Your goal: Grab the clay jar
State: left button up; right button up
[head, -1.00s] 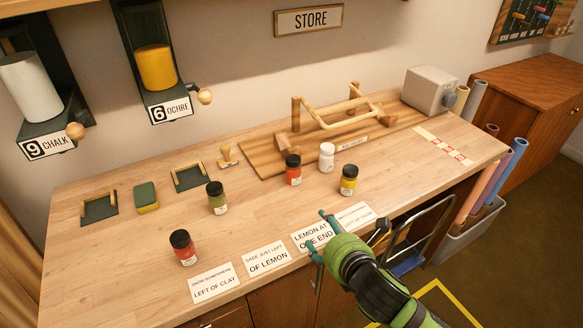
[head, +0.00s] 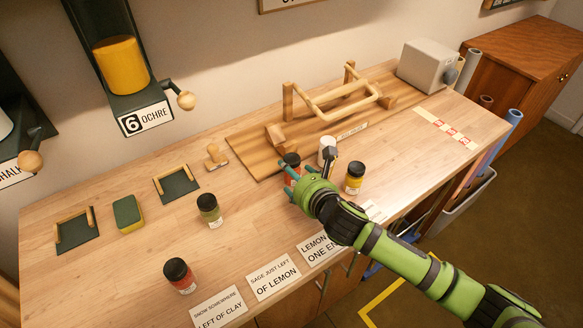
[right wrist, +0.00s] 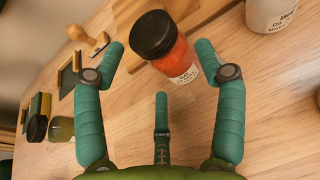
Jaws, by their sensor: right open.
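An orange-red jar with a black lid (head: 291,160) stands on the table; it also shows in the right wrist view (right wrist: 178,60). Its label is too small to read, so I cannot confirm it is clay. My right gripper (head: 306,172) is open at this jar, partly hiding it in the head view. In the right wrist view, the jar is just ahead of and between the open fingertips (right wrist: 160,52), not gripped. A second red jar with a black lid (head: 180,276) stands at the front left. My left gripper is not in view.
A white jar (head: 326,147) and a yellow jar (head: 354,178) stand close by on the right. A green jar (head: 210,210) stands left. A wooden rack (head: 260,150) lies behind. Label cards (head: 272,276) line the front edge.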

jog(key=shift+x, duration=1.25)
jog(key=c, duration=0.9)
jog(key=shift+r, duration=0.15)
